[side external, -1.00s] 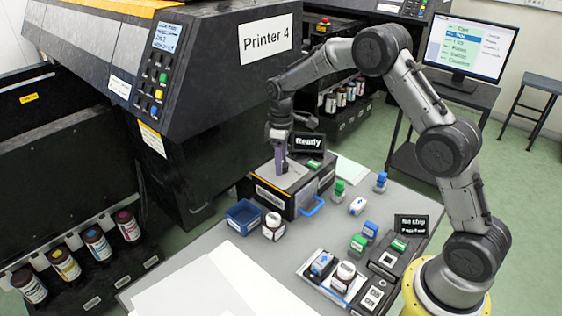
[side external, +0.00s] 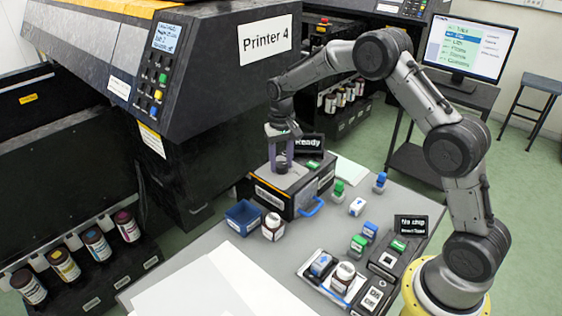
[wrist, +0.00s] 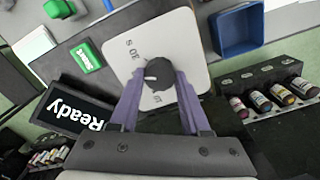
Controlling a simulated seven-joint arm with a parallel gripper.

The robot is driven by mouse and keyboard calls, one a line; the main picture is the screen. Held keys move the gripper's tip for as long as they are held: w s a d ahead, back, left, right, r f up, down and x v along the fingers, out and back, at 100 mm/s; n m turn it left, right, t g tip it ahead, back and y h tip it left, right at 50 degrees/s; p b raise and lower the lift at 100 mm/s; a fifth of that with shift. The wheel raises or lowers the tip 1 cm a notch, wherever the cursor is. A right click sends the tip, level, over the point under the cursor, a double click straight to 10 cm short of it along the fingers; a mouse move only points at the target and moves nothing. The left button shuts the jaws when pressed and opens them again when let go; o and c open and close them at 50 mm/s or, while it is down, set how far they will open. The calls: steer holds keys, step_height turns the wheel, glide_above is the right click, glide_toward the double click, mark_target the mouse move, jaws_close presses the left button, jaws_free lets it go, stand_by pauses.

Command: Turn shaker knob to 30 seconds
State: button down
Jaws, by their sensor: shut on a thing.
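The shaker (side external: 275,199) is a dark box with a pale top plate, a blue handle and a display reading "Ready" (side external: 309,142). My gripper (side external: 281,167) points down at its top. In the wrist view my purple fingers (wrist: 157,82) are on either side of the round black knob (wrist: 158,70) and closed on it. The knob has a white pointer mark, which points left in that view. A green Start button (wrist: 87,57) is beside the plate.
A blue bin (side external: 244,217) and a white-capped bottle (side external: 273,227) stand in front of the shaker. A tray (side external: 317,283) and a "No chip" display (side external: 411,225) are nearer my base. The large printer rises behind.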

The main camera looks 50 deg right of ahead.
mark_target(282, 164)
steer(key=m, duration=0.3)
steer(key=shift+d+r+m, duration=0.1)
steer(key=shift+m, duration=2)
steer(key=shift+c, duration=1.9)
jaws_free()
step_height(282, 164, up, 14)
